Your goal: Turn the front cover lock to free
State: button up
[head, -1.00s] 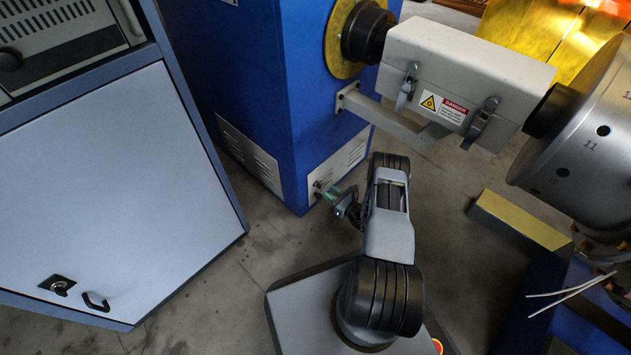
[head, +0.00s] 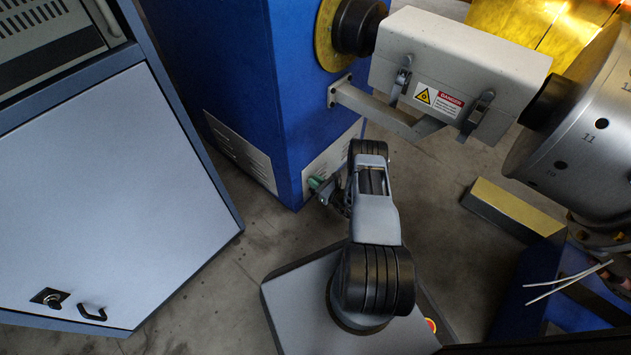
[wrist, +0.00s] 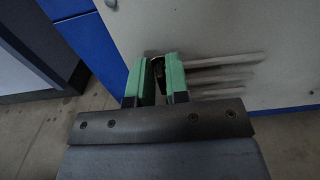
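The front cover is a pale panel with vent slots (head: 334,160) low on the blue machine; it also fills much of the wrist view (wrist: 215,35). A small dark and brass-coloured piece, apparently the lock (wrist: 157,72), shows at this panel between my green fingertips. My gripper (head: 318,186) is at the panel's lower left part in the head view. Its fingers (wrist: 158,78) stand a little apart on either side of the small piece. Whether they press on it cannot be told. The fingers hide most of the lock, so its setting does not show.
A pale cabinet (head: 90,190) with its own lock (head: 49,298) and handle stands at the left. Above my arm, a bracket (head: 385,110) and a grey latched box (head: 455,70) jut from the machine. A yellow-topped block (head: 512,208) lies right. Grey floor is open between cabinet and machine.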

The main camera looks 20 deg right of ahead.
grip_shut()
jog(key=m+b, duration=0.1)
jog(key=m, duration=0.4)
jog(key=m+b, duration=0.1)
jog(key=m, duration=0.2)
jog(key=shift+w+d+f+b, duration=0.15)
jog(key=shift+d+b, duration=0.2)
jog(key=m, duration=0.5)
jog(key=shift+w+d+f+m, duration=0.1)
jog(key=shift+d+f+m, duration=0.1)
jog(key=shift+m, duration=0.2)
jog(key=shift+f+m, duration=0.2)
jog(key=shift+m, duration=1.8)
jog(key=shift+o, duration=1.7)
grip_release()
